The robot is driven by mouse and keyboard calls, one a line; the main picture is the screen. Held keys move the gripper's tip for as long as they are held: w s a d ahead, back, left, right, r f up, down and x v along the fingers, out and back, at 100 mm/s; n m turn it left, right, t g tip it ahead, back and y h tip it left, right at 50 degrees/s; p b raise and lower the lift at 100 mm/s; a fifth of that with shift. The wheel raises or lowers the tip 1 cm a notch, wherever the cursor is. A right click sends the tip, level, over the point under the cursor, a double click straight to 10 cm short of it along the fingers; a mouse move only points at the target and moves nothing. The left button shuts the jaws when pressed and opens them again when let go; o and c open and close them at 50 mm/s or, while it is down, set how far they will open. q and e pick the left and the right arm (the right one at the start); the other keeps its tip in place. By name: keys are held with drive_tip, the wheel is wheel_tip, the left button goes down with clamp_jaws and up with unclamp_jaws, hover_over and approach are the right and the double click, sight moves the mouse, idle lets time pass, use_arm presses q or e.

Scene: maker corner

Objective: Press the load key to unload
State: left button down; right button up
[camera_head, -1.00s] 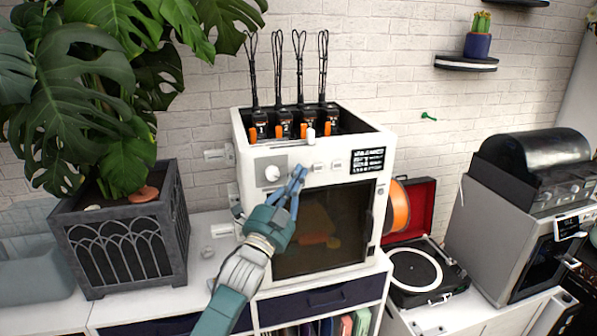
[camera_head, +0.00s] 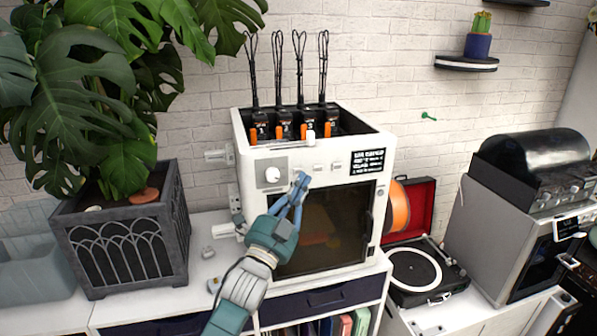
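A white 3D printer (camera_head: 345,195) with a dark front window stands on the white cabinet. Its front panel has a round knob (camera_head: 272,174), small pale keys (camera_head: 318,167) and a black display (camera_head: 368,161) with white text, too small to read. My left gripper (camera_head: 302,177) is in front of the panel, its blue fingertips between the knob and the keys, close together. They cover part of the panel, and whether they touch it I cannot tell. Nothing shows between the fingers. My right gripper is not in view.
Several black and orange filament feeders (camera_head: 285,127) stand in the printer's open top. A large plant in a grey planter (camera_head: 120,240) is on the left. A record player (camera_head: 418,272) and a grey machine (camera_head: 510,215) are on the right.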

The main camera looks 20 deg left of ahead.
use_arm(q)
drive_tip(key=s+d, duration=0.2)
drive_tip(key=s, duration=0.1)
drive_tip(key=shift+s+p, duration=0.1)
drive_tip(key=shift+p, duration=0.3)
idle(0.5)
drive_tip(key=s+f+n+g+y, duration=0.1)
drive_tip(key=s+f+n+g, duration=0.25)
drive_tip(key=f, duration=1.75)
drive_tip(key=s+f+n+g+y, duration=0.15)
drive_tip(key=f+g, duration=0.35)
drive_tip(key=f, duration=1.5)
drive_tip(key=s+a+f+n+g+b, duration=0.1)
drive_tip(key=s+f+n+g, duration=0.1)
drive_tip(key=s+f, duration=0.7)
drive_tip(key=s+f+n+g, duration=0.1)
drive_tip(key=s+f+g, duration=0.2)
drive_tip(key=s+f, duration=0.55)
drive_tip(key=s+a+f+n+g, duration=0.1)
drive_tip(key=s+f+g, duration=0.1)
drive_tip(key=s+f, duration=0.4)
drive_tip(key=s+a+f+n+g, duration=0.1)
drive_tip(key=s+f+g, duration=0.2)
drive_tip(key=s, duration=1.4)
drive_tip(key=s+a+f+n+g, duration=0.1)
drive_tip(key=s+f+n+g, duration=0.1)
drive_tip(key=s+f, duration=0.9)
drive_tip(key=shift+s+g+b, duration=0.3)
drive_tip(key=shift+s+g, duration=0.15)
drive_tip(key=shift+s, duration=0.3)
